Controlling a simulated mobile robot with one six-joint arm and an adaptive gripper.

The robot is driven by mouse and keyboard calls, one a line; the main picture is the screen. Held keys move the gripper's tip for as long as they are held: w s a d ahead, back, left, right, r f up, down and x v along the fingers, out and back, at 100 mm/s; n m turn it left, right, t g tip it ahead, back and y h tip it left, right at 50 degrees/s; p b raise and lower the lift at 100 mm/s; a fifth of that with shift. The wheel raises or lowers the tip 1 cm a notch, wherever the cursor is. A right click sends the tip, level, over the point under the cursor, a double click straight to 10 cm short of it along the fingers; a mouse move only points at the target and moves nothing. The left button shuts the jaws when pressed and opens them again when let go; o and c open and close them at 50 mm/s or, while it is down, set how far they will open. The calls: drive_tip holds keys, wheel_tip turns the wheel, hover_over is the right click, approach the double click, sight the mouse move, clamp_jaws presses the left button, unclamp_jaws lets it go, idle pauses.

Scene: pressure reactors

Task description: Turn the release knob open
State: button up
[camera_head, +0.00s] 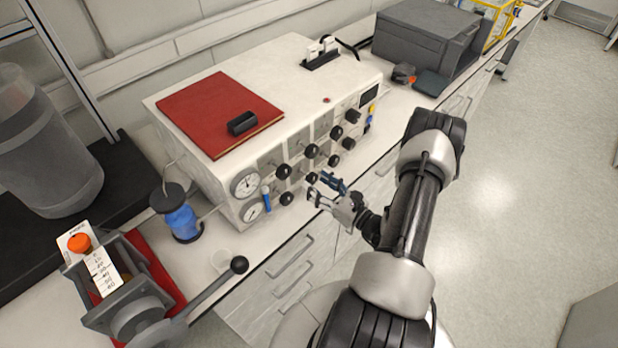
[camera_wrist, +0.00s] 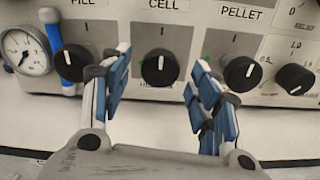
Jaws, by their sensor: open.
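The white control box (camera_head: 213,186) carries rows of black knobs on its front panel. In the wrist view, a round black knob (camera_wrist: 160,68) with an upright white mark sits centred between my fingers; it also shows in the head view (camera_head: 312,178). Text below it is mostly hidden by the knob. I cannot read which knob is labelled release. My gripper (camera_wrist: 161,80) is open and empty, its blue-padded fingers pointing at the panel either side of that knob. In the head view my gripper (camera_head: 325,187) is just in front of the lower knob row. Contact cannot be told.
Neighbouring knobs (camera_wrist: 72,63) and (camera_wrist: 242,73) sit close on each side. A gauge (camera_wrist: 25,51) and blue handle (camera_wrist: 54,38) are at left. A red book (camera_head: 215,105) lies on the box. A press lever (camera_head: 239,265) sticks out at the lower left.

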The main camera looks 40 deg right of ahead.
sight(314, 181)
drive_tip(key=shift+w+a, duration=0.2)
drive_tip(key=shift+w, duration=1.95)
drive_tip(key=c, duration=1.1)
